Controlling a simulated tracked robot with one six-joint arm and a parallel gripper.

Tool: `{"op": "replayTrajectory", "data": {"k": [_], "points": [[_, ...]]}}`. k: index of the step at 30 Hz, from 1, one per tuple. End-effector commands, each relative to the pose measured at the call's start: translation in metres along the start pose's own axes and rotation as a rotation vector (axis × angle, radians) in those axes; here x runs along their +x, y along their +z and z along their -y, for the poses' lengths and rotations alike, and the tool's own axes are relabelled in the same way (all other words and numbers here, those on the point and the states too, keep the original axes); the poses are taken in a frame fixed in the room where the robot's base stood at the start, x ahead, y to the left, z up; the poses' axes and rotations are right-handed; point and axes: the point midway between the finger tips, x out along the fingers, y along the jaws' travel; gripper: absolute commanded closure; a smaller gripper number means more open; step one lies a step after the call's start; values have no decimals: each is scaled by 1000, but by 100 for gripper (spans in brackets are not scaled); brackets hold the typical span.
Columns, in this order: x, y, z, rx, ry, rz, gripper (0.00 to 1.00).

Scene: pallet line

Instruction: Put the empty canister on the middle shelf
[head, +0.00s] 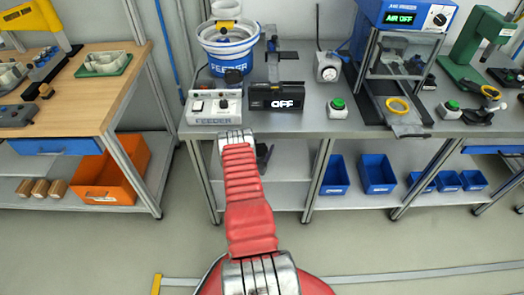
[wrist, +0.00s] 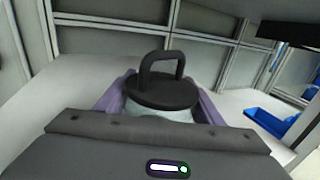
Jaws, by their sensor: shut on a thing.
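The canister (wrist: 162,92) shows in the wrist view with a round black lid, a black loop handle and a pale body, mostly hidden below the lid. My gripper (wrist: 163,104) has its purple fingers shut on either side of it. The canister looks upright. In the head view my arm reaches under the workbench, and only a dark part of my gripper (head: 263,156) shows beside the arm; the canister is hidden there. A pale shelf surface (wrist: 235,100) lies around the canister in the wrist view; whether the canister touches it I cannot tell.
A blue bin (wrist: 272,124) stands to the right in the wrist view. Blue bins (head: 376,174) stand under the bench in the head view. The bench top (head: 300,125) with the feeder controls (head: 214,106) is above my reach. Metal legs (head: 319,180) frame the bay.

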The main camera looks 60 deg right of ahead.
Motion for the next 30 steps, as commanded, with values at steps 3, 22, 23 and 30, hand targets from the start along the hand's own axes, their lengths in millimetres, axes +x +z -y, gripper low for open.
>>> {"op": "replayTrajectory", "data": {"k": [3, 22, 23, 30], "points": [[0, -13, 0, 0, 0, 0, 63], [0, -19, -1, 0, 1, 1, 29], [0, -19, -1, 0, 1, 1, 27], [0, -19, -1, 0, 1, 1, 20]]}}
